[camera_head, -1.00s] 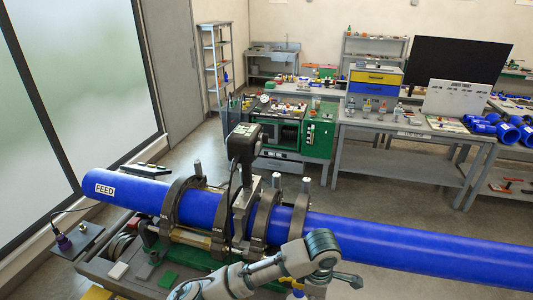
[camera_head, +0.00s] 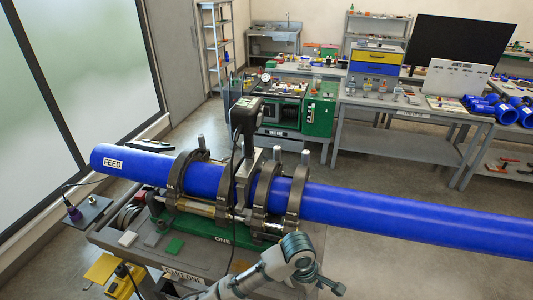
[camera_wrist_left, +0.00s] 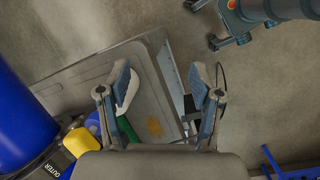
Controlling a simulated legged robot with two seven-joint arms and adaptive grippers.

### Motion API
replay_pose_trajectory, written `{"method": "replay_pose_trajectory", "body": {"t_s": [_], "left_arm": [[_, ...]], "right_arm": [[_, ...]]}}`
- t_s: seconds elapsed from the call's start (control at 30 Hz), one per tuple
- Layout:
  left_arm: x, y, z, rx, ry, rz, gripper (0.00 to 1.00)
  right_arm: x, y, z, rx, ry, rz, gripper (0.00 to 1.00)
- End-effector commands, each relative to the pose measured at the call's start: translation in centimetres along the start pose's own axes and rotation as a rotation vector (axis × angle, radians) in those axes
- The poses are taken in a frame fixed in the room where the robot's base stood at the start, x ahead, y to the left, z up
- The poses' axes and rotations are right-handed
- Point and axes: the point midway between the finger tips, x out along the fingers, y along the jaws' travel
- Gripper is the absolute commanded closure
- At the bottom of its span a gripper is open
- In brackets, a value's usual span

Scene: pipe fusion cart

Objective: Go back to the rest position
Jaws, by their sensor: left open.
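In the head view, my arm (camera_head: 268,272) comes in at the bottom centre, below the pipe cart; its gripper is not clear there. In the left wrist view, my left gripper (camera_wrist_left: 160,72) is open, its fingers spread with nothing held between them. It is over the cart's grey tray (camera_wrist_left: 80,80), where a white piece and a green block (camera_wrist_left: 127,130) lie near the left finger. At the wrist view's top right is a grey-blue part with prongs (camera_wrist_left: 235,28), likely of my own body; I cannot tell which part.
A long blue pipe (camera_head: 380,213) marked FEED lies across the cart in dark clamps (camera_head: 183,177). A black box (camera_head: 245,115) on a post stands at the clamps. Workbenches (camera_head: 400,113) stand behind. The floor to the right of the cart is clear.

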Motion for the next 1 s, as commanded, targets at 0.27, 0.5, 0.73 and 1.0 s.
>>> {"method": "replay_pose_trajectory", "body": {"t_s": [0.27, 0.5, 0.73, 1.0], "left_arm": [[5.7, -4.0, -2.8, 0.309, -0.129, 0.203, 0.35], [11.3, -13.4, -9.7, 0.582, 0.048, 0.342, 0.35], [13.5, -23.6, -14.9, 0.785, 0.266, 0.225, 0.35], [13.3, -32.8, -17.9, 0.968, 0.394, 0.017, 0.35]], "right_arm": [[0.0, 0.5, 0.6, -0.003, -0.01, 0.005, 0.6], [0.0, 0.4, 0.6, -0.004, -0.01, 0.005, 0.6], [0.0, 0.4, 0.6, -0.004, -0.009, 0.004, 0.6], [0.0, 0.3, 0.5, -0.004, -0.008, 0.003, 0.6]]}}
